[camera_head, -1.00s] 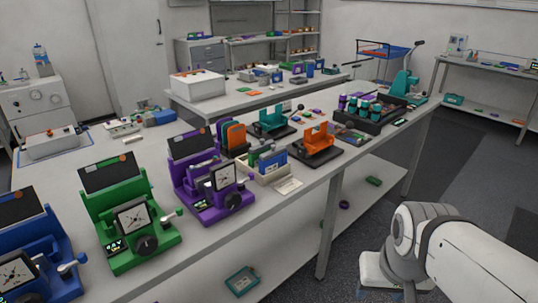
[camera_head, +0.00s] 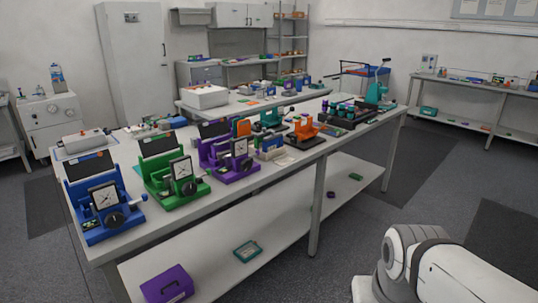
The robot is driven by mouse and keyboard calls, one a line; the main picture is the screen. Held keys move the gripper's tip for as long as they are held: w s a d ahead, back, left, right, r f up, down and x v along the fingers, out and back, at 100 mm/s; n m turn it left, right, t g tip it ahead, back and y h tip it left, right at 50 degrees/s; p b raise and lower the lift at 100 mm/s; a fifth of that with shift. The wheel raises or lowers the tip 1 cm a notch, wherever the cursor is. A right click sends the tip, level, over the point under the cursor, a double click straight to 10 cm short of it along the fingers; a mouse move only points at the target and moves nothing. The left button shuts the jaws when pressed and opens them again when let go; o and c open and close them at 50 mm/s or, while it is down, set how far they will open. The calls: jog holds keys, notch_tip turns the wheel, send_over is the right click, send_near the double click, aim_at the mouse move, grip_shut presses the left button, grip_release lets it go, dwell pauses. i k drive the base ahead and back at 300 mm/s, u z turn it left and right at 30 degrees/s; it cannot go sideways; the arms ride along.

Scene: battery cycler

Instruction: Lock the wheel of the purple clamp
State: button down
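The purple clamp (camera_head: 214,162) stands upright on the near bench, third in a row after a blue clamp (camera_head: 90,220) and a green clamp (camera_head: 165,190). It has a dark panel at its back and a square white dial plate on its front. Its small dark wheel (camera_head: 246,165) sits low on the front, below the dial. The wheel is too small to tell whether it is locked. My white arm (camera_head: 445,268) shows at the lower right, well away from the bench. My gripper is not in view.
The long bench (camera_head: 205,210) has a lower shelf with a purple box (camera_head: 167,285) and a teal tray (camera_head: 248,251). Orange and teal devices stand right of the purple clamp. The grey floor (camera_head: 345,225) in front of the bench is open.

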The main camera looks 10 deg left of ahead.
aim_at(257, 152)
jog(key=u, duration=0.7)
jog(key=i, duration=2.05)
jog(key=z, duration=0.8)
